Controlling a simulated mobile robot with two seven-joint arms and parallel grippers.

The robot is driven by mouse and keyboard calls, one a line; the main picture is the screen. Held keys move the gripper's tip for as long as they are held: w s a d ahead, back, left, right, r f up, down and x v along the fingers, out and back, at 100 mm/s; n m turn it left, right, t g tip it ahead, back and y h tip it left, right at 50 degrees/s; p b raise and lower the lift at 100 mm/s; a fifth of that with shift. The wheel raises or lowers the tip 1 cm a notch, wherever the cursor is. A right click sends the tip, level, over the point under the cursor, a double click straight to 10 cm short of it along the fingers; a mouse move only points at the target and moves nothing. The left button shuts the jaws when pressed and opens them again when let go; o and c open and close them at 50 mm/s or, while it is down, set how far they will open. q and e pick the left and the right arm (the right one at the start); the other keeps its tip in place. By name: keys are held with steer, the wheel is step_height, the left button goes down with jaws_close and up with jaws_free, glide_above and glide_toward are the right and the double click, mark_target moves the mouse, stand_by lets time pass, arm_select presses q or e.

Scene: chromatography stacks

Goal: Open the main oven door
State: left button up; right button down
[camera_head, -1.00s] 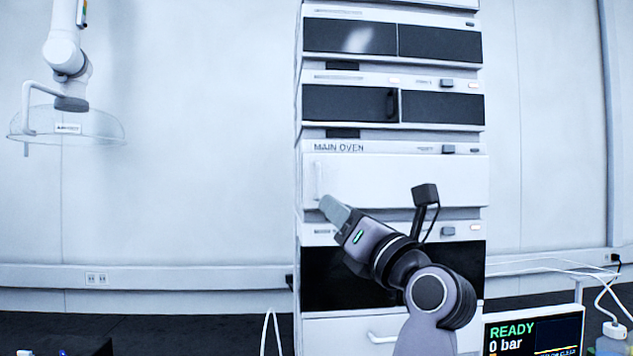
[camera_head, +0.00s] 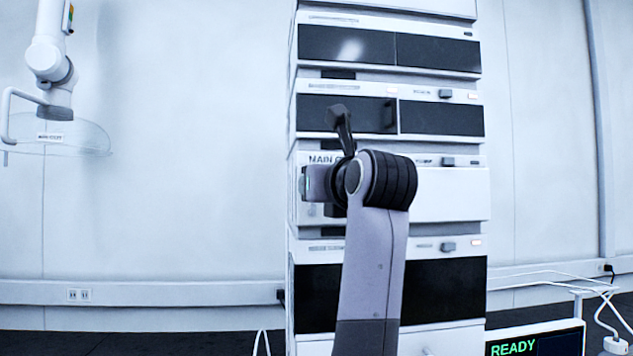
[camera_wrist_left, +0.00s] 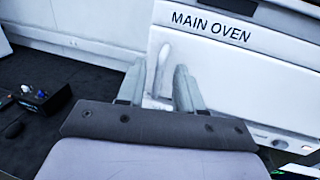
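The main oven (camera_head: 450,196) is the white unit in the middle of the stack, and its front door looks shut. Its label and white upright handle (camera_wrist_left: 163,68) show in the left wrist view, with the handle near the door's left edge. My left gripper (camera_head: 306,183) is at the left end of the oven front in the head view, its wrist covering part of the label and door. In the left wrist view the left gripper (camera_wrist_left: 160,82) is open, its two fingers on either side of the handle with gaps visible. I cannot tell how deep the handle sits. My right gripper is not in view.
Dark-fronted units (camera_head: 440,119) are stacked above, and another (camera_head: 445,288) is below. A screen reading READY (camera_head: 535,340) stands at lower right beside white cables. A white arm with a clear hood (camera_head: 60,135) hangs at far left.

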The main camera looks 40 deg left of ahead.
arm_select(q)
steer(key=shift+w+a, duration=0.3)
steer(key=shift+a, duration=0.35)
jaws_close()
steer(key=shift+d, duration=0.1)
